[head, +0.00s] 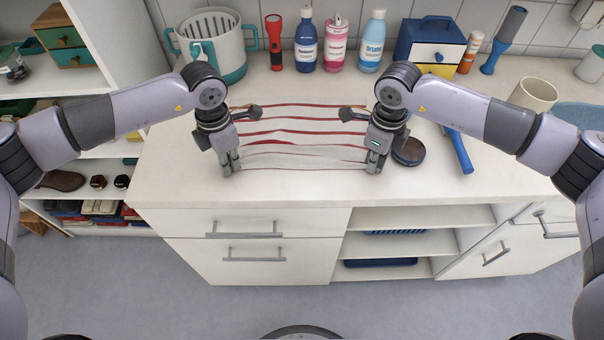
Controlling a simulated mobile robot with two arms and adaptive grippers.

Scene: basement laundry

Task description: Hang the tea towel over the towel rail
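The tea towel (305,157), white with red stripes, lies spread over the counter top between my two grippers, with small ripples in it. My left gripper (230,168) points down at its near left corner. My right gripper (374,170) points down at its near right corner. The fingers of each look close together on the towel's near edge; the cloth between them is too small to see clearly. The upper of two horizontal metal bars (245,235) on the cabinet front may be the towel rail; I cannot tell it surely from a drawer handle.
A dark round tin (409,151) and a blue-handled tool (458,150) lie right of my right gripper. A white-and-teal basket (212,45), a red torch (275,42), bottles (306,45) and a blue box (430,42) stand behind. The counter's front strip is clear.

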